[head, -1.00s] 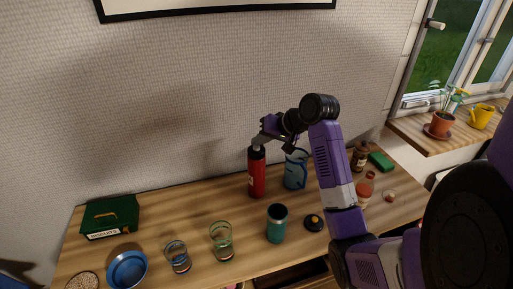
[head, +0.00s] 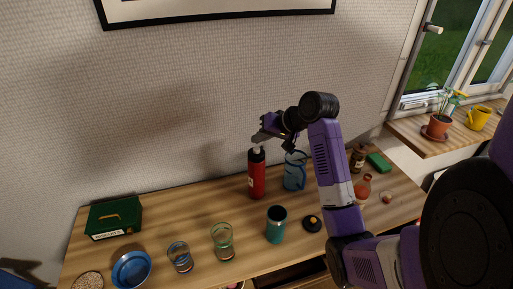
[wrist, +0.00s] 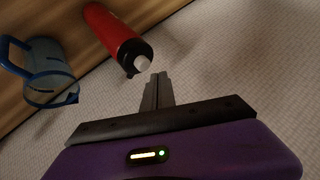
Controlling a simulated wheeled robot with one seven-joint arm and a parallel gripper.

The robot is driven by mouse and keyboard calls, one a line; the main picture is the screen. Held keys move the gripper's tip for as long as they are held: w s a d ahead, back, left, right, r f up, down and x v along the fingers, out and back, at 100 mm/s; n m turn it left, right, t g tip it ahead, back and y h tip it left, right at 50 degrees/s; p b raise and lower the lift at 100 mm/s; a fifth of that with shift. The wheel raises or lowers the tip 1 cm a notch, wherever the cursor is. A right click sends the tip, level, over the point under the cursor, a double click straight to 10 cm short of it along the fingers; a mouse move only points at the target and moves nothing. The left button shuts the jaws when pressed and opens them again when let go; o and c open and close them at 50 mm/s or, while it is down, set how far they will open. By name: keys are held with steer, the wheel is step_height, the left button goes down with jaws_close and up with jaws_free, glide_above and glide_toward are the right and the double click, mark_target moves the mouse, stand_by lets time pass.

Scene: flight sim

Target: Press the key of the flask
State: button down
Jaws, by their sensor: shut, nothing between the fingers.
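The red flask (head: 257,180) stands upright on the wooden counter near the wall. It has a black top with a pale key (wrist: 142,63), which also shows in the head view (head: 257,149). In the wrist view the red flask (wrist: 112,32) lies ahead and to the left of the fingers. My gripper (wrist: 158,77) is shut and empty, its tips close beside the key in that view. In the head view my gripper (head: 258,138) is just above the flask top. I cannot tell for certain whether it touches the key.
A blue-handled jug (head: 295,172) stands right of the flask; it also shows in the wrist view (wrist: 45,65). A teal cup (head: 276,226), two glasses (head: 222,242) and a blue bowl (head: 131,270) are in front. A green box (head: 112,219) is at left. The wall is close behind.

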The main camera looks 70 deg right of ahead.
mark_target(259, 150)
steer(key=shift+r+p, duration=2.3)
steer(key=shift+r, duration=0.1)
steer(key=shift+f, duration=0.1)
